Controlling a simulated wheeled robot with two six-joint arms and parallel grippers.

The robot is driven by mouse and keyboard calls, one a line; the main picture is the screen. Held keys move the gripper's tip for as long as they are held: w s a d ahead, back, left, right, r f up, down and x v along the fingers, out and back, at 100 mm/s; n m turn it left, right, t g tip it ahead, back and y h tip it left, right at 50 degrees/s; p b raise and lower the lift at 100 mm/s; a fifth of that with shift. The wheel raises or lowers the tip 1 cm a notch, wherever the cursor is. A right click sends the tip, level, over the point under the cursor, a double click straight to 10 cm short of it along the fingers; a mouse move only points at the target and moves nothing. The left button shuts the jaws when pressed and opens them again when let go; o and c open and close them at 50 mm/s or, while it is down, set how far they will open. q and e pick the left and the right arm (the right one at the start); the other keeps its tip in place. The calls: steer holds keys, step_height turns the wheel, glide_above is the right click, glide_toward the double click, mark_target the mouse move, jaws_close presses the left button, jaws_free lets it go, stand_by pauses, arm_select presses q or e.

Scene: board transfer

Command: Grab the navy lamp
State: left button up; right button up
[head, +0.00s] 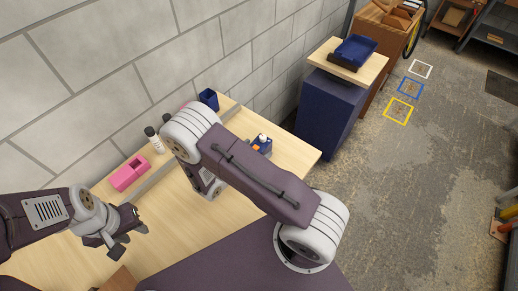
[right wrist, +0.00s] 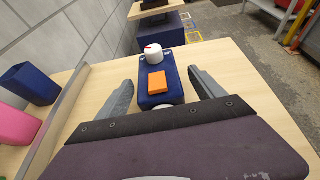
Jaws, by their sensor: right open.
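No clear lamp shape shows. A navy flat board (right wrist: 176,82) lies on the light wood table, with a white round piece (right wrist: 153,54) and an orange block (right wrist: 158,84) on it. My right gripper (right wrist: 161,76) is open, with one finger on each side of the navy board and a gap on both sides. In the head view the navy board (head: 264,148) shows partly behind my right arm, which hides the right gripper there. My left gripper (head: 122,237) is over the table's left part, away from the board; its jaw gap is unclear.
A navy cup (right wrist: 30,83) and a pink holder (head: 129,174) stand along the wall, behind a low grey strip (head: 155,180). A white bottle (head: 153,140) stands there too. A navy tray (head: 354,51) sits on a farther stand.

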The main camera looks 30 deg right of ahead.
steer(key=shift+w, duration=0.1)
steer(key=c, duration=1.7)
steer(key=shift+r, duration=0.1)
steer(key=shift+r, duration=0.25)
steer(key=r, duration=0.4)
steer(key=shift+s+d+b, duration=0.3)
steer(key=shift+d+b, duration=0.05)
steer(key=s+d+r+p, duration=0.2)
steer(key=d+p, duration=0.1)
steer(key=s+d+r+p, duration=0.2)
steer(key=d+p, duration=0.1)
steer(key=s+d+r+p, duration=0.2)
steer(key=p, duration=0.1)
steer(key=shift+s+d+r, duration=0.15)
steer(key=shift+d, duration=0.25)
